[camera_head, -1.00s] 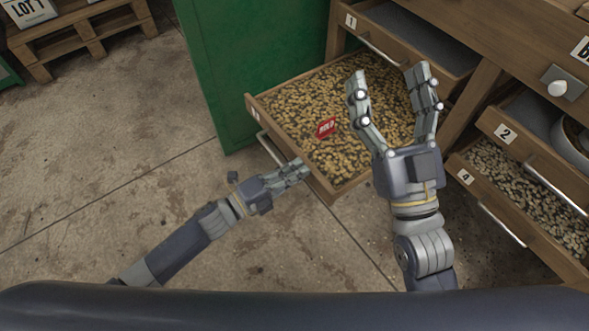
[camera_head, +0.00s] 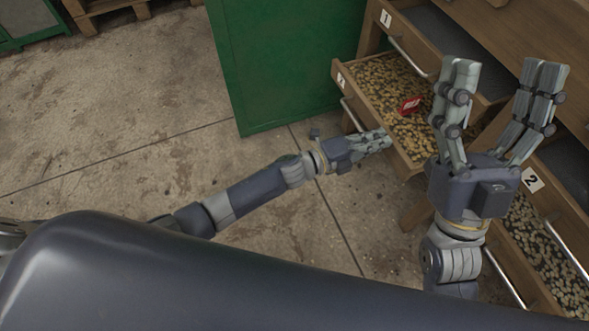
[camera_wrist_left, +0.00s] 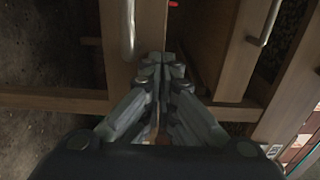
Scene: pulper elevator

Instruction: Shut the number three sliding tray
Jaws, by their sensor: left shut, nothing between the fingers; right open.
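The pulled-out wooden tray below tray 1 (camera_head: 337,68) holds tan beans and a red tag (camera_head: 410,105). Its front label is too small to read surely. The tray still juts from the cabinet, and a metal handle (camera_head: 352,115) is on its front. My left gripper (camera_head: 386,140) is shut and empty, its fingertips at the right end of that front, seemingly touching it. In the left wrist view the shut fingers (camera_wrist_left: 162,65) are beside the handle (camera_wrist_left: 127,28). My right gripper (camera_head: 506,85) is open and empty, raised in front of the cabinet and hiding part of the tray.
Tray 1 (camera_head: 407,45) is partly open above. Tray 2 (camera_head: 540,195) and a bean-filled tray below it (camera_head: 535,250) stand open at the right. A green panel (camera_head: 285,60) stands left of the tray.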

